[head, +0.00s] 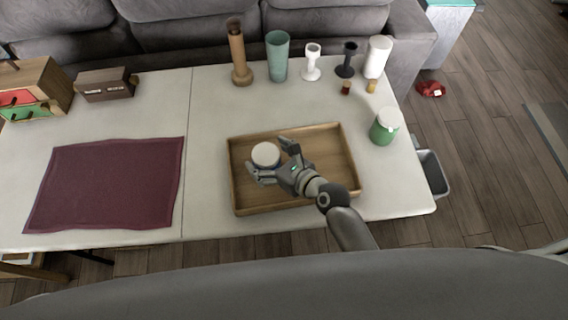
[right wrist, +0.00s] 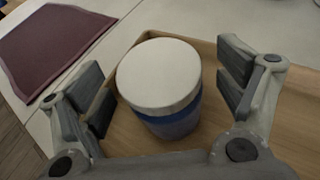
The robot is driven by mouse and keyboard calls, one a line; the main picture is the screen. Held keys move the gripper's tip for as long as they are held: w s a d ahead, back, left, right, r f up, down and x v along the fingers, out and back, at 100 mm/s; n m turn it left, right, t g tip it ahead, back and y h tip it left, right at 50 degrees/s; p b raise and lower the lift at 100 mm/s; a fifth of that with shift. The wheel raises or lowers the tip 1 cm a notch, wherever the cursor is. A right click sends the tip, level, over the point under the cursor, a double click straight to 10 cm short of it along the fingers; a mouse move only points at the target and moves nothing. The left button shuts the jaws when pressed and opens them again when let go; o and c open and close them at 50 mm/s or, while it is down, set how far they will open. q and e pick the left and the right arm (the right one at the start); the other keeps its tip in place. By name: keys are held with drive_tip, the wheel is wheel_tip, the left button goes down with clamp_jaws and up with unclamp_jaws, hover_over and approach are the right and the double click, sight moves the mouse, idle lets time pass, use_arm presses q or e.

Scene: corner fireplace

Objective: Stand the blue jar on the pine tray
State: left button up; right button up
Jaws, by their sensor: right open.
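The blue jar (right wrist: 172,122) has a wide white lid and stands upright on the pine tray (right wrist: 145,40). In the head view its white lid (head: 265,154) shows in the left half of the tray (head: 335,142); the blue body is hidden there. My right gripper (head: 270,160) reaches in over the tray from the right. Its fingers (right wrist: 165,85) are open, one on each side of the jar, with a gap visible at the right finger. I cannot tell whether the left finger touches the jar. My left gripper is not in view.
A green jar (head: 384,128) with a white lid stands right of the tray. A maroon cloth (head: 108,184) lies to the left. Cups, candle holders and a wooden holder (head: 239,60) stand along the back edge. The white table (head: 205,130) is clear between cloth and tray.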

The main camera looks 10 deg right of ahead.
drive_tip(key=v, duration=1.1)
drive_tip(key=shift+d, duration=0.1)
